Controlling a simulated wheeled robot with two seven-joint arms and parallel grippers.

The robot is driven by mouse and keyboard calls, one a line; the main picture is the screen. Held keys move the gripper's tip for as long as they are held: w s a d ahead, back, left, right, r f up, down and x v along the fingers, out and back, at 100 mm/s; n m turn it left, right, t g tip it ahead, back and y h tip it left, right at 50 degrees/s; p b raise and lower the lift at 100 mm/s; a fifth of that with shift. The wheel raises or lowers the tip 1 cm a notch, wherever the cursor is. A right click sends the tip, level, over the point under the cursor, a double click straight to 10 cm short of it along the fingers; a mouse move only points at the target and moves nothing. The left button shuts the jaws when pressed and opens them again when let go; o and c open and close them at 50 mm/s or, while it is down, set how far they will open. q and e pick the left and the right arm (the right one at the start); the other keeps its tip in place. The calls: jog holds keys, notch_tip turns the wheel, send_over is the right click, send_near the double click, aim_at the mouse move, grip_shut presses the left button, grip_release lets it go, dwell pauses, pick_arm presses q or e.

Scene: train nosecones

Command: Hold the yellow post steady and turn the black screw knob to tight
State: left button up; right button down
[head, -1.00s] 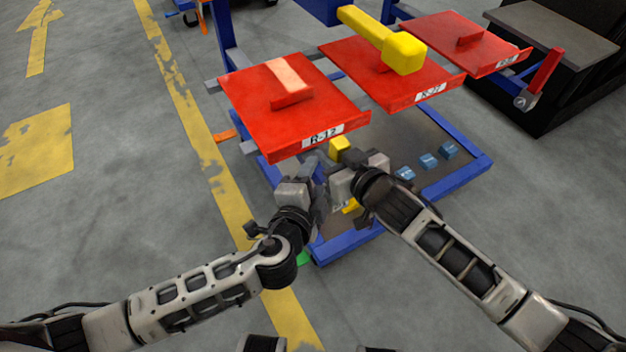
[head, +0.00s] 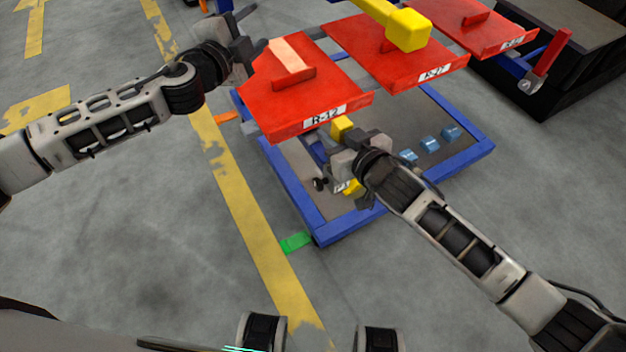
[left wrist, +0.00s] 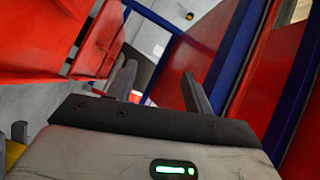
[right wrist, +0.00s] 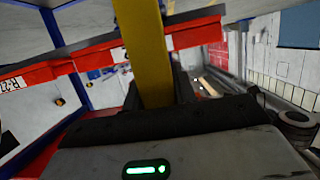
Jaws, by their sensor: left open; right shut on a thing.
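The yellow post (head: 342,127) stands under the front edge of the red R-12 panel, partly hidden by my right gripper (head: 340,162). My right gripper is shut on the post, which rises between its fingers in the right wrist view (right wrist: 148,60). The black screw knob (head: 320,184) shows small, low and just left of the right gripper; how tight it is cannot be told. My left gripper (head: 243,42) is up at the far left corner of the R-12 panel, away from the knob. In the left wrist view its fingers (left wrist: 160,88) are apart with nothing between them.
The red R-12 panel (head: 300,100) overhangs the post. A second red panel (head: 395,65) carries a yellow bar (head: 408,28). The blue frame (head: 400,202) surrounds a base with several light-blue blocks (head: 430,144). A green tab (head: 296,243) lies at the frame's left corner. Floor to the left is open.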

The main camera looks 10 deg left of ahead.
pick_arm(q)
jog(key=s+d+f+n+g+h, duration=0.1)
jog(key=s+d+f+g+h, duration=0.1)
jog(key=s+d+g, duration=0.15)
jog(key=n+g, duration=0.7)
jog(key=g, duration=0.1)
send_near(315, 183)
jog(key=x, duration=0.9)
jog(key=shift+d+f, duration=0.1)
jog(key=shift+d, duration=0.05)
jog(key=c, duration=0.9)
